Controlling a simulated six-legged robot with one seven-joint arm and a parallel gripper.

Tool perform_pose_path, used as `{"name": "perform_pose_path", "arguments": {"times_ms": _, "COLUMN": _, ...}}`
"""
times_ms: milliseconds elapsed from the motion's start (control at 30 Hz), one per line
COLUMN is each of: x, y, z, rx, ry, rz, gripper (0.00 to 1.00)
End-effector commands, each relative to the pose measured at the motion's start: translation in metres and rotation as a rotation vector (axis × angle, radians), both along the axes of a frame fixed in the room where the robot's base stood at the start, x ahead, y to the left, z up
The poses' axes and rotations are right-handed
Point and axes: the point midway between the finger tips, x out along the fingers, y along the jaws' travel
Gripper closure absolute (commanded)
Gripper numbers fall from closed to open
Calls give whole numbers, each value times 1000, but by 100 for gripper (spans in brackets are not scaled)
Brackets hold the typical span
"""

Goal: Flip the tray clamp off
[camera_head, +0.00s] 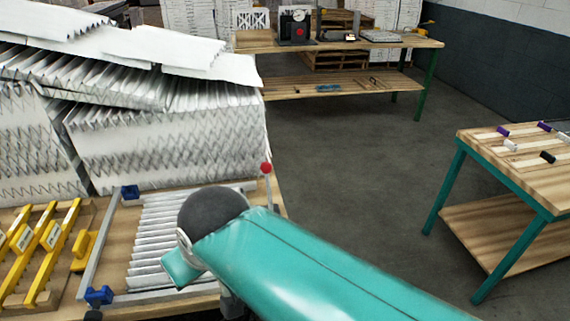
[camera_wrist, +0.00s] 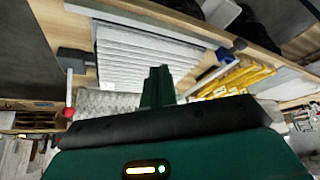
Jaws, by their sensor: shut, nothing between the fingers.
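The tray clamp shows as a thin pale lever with a red ball knob (camera_head: 266,168) at the right edge of the left bench; it stands about upright in the head view. In the wrist view the red knob (camera_wrist: 68,113), pale lever and dark base (camera_wrist: 75,61) are at the left. The tray holds a white pleated filter (camera_head: 155,240), also seen in the wrist view (camera_wrist: 145,57). My gripper (camera_wrist: 157,88) is shut and empty, with the fingers to the right of the clamp and apart from it in that picture. In the head view my teal arm hides the gripper fingers.
Blue blocks (camera_head: 130,192) (camera_head: 98,296) sit on the metal rail left of the filter. Yellow racks (camera_head: 45,240) lie further left. Stacked pleated filters (camera_head: 160,130) rise behind. Another table (camera_head: 525,165) stands right, with open floor (camera_head: 350,150) between.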

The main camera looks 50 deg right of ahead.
Motion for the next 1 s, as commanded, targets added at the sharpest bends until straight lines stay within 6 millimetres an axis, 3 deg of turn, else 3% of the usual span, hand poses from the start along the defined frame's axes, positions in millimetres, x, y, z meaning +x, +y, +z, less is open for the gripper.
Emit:
{"name": "perform_pose_path", "arguments": {"times_ms": 467, "x": 1, "y": -1, "z": 0, "rx": 7, "ry": 5, "rz": -10, "gripper": 100}}
{"name": "perform_pose_path", "arguments": {"times_ms": 633, "x": 14, "y": -12, "z": -3, "rx": 100, "ry": 67, "rz": -125, "gripper": 100}}
{"name": "perform_pose_path", "arguments": {"times_ms": 867, "x": 53, "y": -64, "z": -11, "rx": 427, "ry": 190, "rz": -466, "gripper": 100}}
{"name": "perform_pose_path", "arguments": {"times_ms": 1000, "x": 78, "y": -114, "z": -14, "rx": 665, "ry": 214, "rz": -677, "gripper": 100}}
